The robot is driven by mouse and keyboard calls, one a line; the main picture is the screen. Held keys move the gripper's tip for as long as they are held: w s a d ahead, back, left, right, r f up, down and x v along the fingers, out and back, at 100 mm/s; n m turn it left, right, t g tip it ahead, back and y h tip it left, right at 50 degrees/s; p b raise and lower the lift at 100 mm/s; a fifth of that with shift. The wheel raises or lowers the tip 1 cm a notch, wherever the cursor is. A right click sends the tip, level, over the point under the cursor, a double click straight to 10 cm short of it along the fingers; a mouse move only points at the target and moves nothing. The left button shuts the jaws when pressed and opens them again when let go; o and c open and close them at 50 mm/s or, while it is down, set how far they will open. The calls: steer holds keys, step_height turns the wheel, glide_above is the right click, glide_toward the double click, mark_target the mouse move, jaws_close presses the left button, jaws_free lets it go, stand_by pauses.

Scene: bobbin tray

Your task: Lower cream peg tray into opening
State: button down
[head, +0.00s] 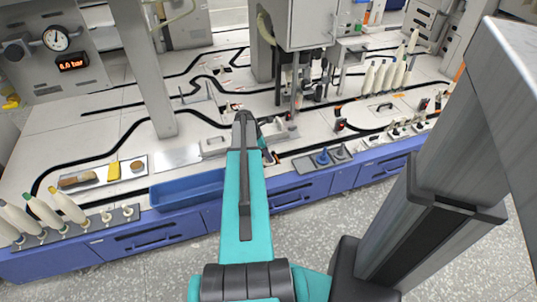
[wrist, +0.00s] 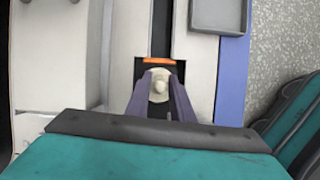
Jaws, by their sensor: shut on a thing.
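In the wrist view, the two dark purple-grey fingers of my gripper (wrist: 160,74) are shut on the cream peg (wrist: 159,87). The peg is round-topped and stands on a dark, squarish tray (wrist: 141,68) with an orange strip (wrist: 159,61) along its far edge. The tray overlaps a dark channel (wrist: 161,30) in the pale worktop. I cannot tell whether the tray touches the surface or hangs above it. In the head view, my teal arm mostly covers the gripper, and a small dark and orange part (head: 269,157) shows beside it. The opening's edges are hidden under the tray and fingers.
A grey shallow tray (wrist: 218,14) lies at the upper right of the wrist view, near the bench's blue edge (wrist: 232,80). In the head view, a blue trough (head: 188,188) stands left of my arm. A grey machine (head: 305,25) rises behind it. Several cream bobbins stand at both sides.

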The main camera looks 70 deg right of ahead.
steer(key=shift+f, duration=0.6)
stand_by(0.3)
steer(key=c, duration=1.8)
jaws_free()
steer(key=shift+r, duration=0.1)
steer(key=shift+p+v, duration=4.15)
steer(key=shift+v, duration=1.3)
steer(key=shift+s, duration=0.15)
